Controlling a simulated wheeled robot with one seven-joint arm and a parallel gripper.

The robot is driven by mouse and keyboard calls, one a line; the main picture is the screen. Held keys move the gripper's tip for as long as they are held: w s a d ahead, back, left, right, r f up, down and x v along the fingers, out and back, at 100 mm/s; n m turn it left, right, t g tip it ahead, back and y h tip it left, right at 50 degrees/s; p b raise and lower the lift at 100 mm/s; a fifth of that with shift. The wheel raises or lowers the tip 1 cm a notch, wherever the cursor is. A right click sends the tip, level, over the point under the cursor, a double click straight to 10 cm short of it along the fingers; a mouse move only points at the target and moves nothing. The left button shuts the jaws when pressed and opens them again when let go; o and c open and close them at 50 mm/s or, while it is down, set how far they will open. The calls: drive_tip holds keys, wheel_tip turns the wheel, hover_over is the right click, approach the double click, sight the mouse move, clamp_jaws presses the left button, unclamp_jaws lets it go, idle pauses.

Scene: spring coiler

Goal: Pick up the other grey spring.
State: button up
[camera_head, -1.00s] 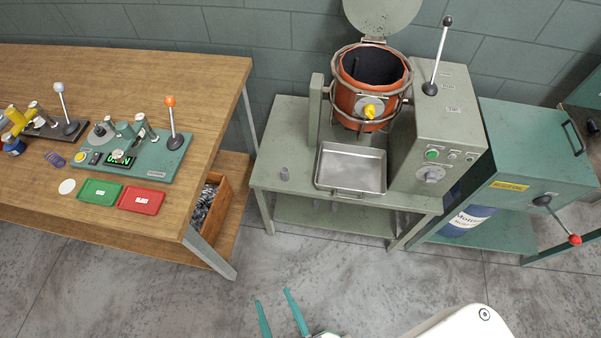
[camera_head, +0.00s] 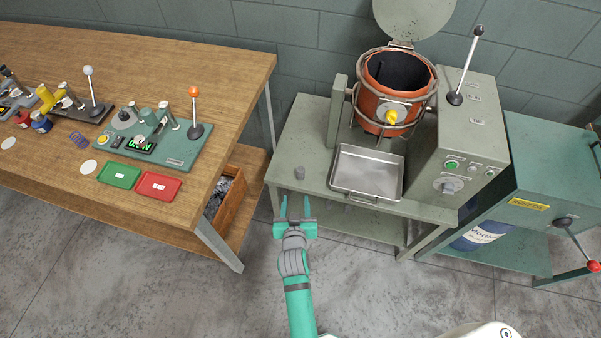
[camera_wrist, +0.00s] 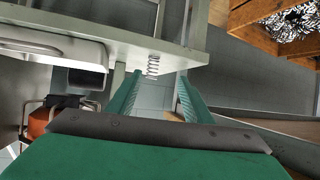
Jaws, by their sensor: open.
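A small grey spring (camera_head: 299,173) stands upright on the left front part of the grey-green machine table (camera_head: 313,128). In the wrist view the grey spring (camera_wrist: 153,65) shows as a coil at the table's edge, just beyond and between my fingertips. My gripper (camera_head: 295,202) is open and empty, in front of the table's front edge and close to the spring, not touching it. In the wrist view both teal fingers of my gripper (camera_wrist: 159,85) are spread apart.
A metal tray (camera_head: 366,194) lies right of the spring, below an orange pot (camera_head: 390,111). On the wooden bench (camera_head: 222,80) at left are a purple spring (camera_head: 79,139), a green tray (camera_head: 119,175), a red tray (camera_head: 158,186) and lever devices. A wooden bin (camera_head: 232,205) sits under the bench.

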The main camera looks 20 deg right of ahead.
drive_tip(key=m, duration=0.1)
approach(300, 175)
drive_tip(key=w, duration=0.2)
drive_tip(key=shift+g+h, duration=0.3)
drive_tip(key=shift+g, duration=0.1)
drive_tip(key=shift+x, duration=5.05)
drive_tip(key=shift+s+d, duration=0.1)
drive_tip(key=c, duration=1.1)
